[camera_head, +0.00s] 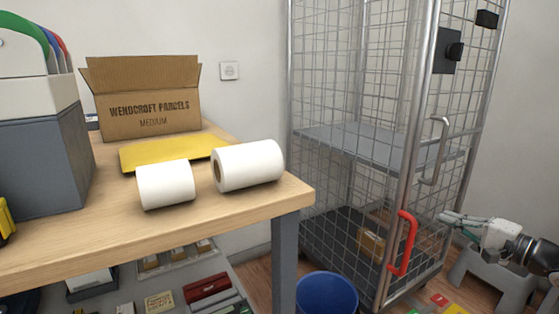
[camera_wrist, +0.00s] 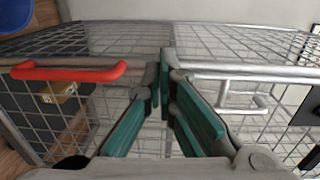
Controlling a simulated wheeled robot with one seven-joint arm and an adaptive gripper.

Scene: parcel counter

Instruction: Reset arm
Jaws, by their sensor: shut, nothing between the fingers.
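My gripper (camera_head: 447,218) reaches in from the right edge in the head view, just right of the wire roll cage (camera_head: 345,100). In the wrist view my gripper (camera_wrist: 163,85) has teal finger pads with the tips close together, shut and holding nothing. The cage's mesh (camera_wrist: 235,42) fills the view beyond the fingers. The red handle (camera_head: 405,243) is on the cage's near post, left of my gripper; it also shows in the wrist view (camera_wrist: 70,72). A grey handle (camera_head: 440,150) is above it on the cage.
A wooden counter (camera_head: 262,203) at left bears two white rolls (camera_head: 165,184), a yellow mailer (camera_head: 135,154) and an open cardboard box (camera_head: 150,112). A blue bin (camera_head: 327,295) stands by the cage. A grey stool (camera_head: 485,275) is under my arm. A small box (camera_head: 372,243) lies inside the cage.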

